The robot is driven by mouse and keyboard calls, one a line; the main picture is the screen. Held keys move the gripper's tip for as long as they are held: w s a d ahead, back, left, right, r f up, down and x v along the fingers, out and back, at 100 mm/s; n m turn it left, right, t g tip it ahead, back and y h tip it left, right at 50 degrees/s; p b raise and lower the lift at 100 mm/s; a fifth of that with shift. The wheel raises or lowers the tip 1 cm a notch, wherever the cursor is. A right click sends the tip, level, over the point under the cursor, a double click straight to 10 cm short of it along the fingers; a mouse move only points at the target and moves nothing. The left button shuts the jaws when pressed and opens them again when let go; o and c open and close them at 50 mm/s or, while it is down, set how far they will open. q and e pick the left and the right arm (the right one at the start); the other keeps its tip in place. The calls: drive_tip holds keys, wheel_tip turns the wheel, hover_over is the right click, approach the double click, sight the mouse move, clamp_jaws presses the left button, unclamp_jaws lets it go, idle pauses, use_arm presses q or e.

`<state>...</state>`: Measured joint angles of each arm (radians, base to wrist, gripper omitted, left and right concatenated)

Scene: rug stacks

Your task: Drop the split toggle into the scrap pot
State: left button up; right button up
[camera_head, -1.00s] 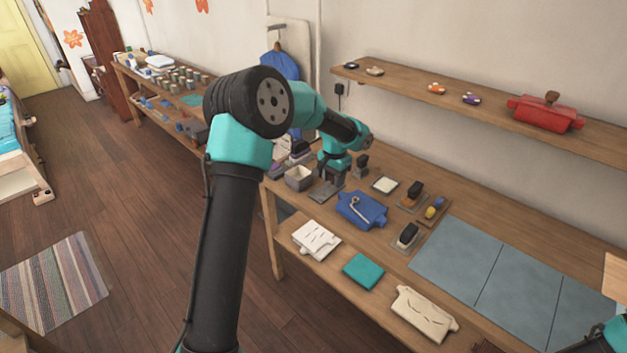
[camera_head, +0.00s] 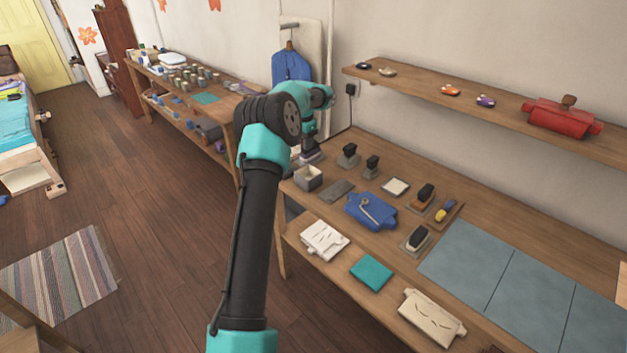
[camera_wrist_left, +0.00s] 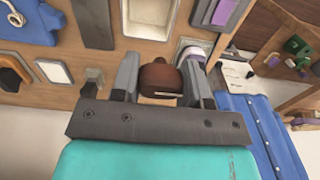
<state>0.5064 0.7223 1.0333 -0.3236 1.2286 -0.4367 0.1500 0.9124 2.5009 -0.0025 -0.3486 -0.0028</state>
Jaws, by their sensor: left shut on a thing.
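My left gripper (camera_head: 309,148) hangs over the far left end of the bench, partly hidden by its arm. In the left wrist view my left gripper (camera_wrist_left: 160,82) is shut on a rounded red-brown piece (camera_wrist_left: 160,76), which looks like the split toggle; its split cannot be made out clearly. My right gripper is out of view.
A grey slab (camera_head: 336,191), a blue flat case (camera_head: 370,211) and a pale tile in a tray (camera_head: 396,187) lie right of the pot. Dark-handled blocks (camera_head: 348,155) stand behind. A wall shelf (camera_head: 480,100) overhangs the back. Grey mats (camera_head: 465,262) lie clear at right.

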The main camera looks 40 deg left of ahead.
use_arm(q)
drive_tip(key=shift+f, duration=2.95)
drive_tip(key=o, duration=1.2)
wheel_tip(320, 180, up, 17)
drive_tip(key=shift+r, duration=0.2)
drive_tip(key=shift+d, duration=0.1)
